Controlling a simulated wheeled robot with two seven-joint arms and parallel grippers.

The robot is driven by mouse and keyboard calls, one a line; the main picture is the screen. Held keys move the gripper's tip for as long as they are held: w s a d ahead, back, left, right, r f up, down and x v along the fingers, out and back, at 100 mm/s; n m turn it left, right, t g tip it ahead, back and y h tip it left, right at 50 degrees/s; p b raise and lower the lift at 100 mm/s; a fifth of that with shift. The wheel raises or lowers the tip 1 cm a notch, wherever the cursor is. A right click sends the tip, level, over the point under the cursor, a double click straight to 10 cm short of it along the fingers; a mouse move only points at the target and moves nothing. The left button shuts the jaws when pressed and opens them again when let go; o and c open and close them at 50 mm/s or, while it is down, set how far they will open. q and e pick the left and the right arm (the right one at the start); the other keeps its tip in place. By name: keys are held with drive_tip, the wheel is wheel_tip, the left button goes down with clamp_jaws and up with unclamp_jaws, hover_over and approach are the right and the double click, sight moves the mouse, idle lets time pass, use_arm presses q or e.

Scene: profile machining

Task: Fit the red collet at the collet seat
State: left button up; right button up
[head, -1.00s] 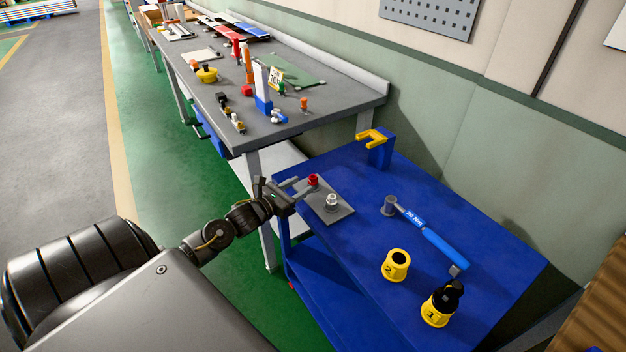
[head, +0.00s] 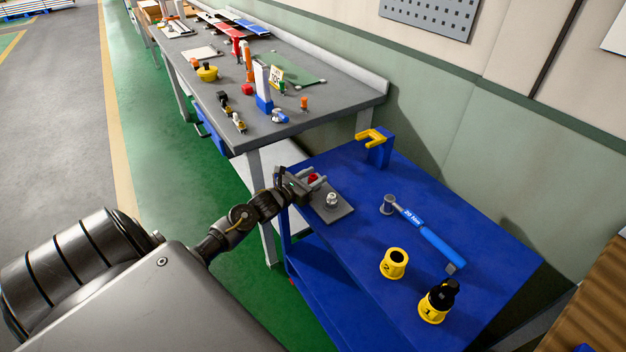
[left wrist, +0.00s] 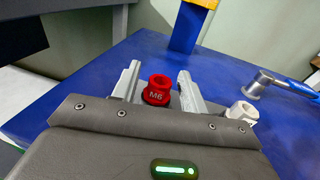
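The red collet (head: 312,178), marked M6 in the left wrist view (left wrist: 157,90), stands upright on a grey plate (head: 340,215) at the left end of the blue cart. My left gripper (head: 314,181) is open, with one finger on each side of the red collet; a gap shows between the collet and each finger in the left wrist view (left wrist: 160,84). A silver-white collet (head: 332,199) stands beside it on the plate. I cannot tell which thing is the collet seat. My right gripper is not in view.
On the blue cart (head: 350,254) are a blue torque wrench (head: 428,241), yellow holders marked 2 (head: 393,264) and 1 (head: 433,306), and a blue post with a yellow fork (head: 374,145). A cluttered grey workbench (head: 285,125) stands behind.

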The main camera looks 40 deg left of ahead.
use_arm(q)
clamp_jaws()
drive_tip(key=shift+r, duration=0.1)
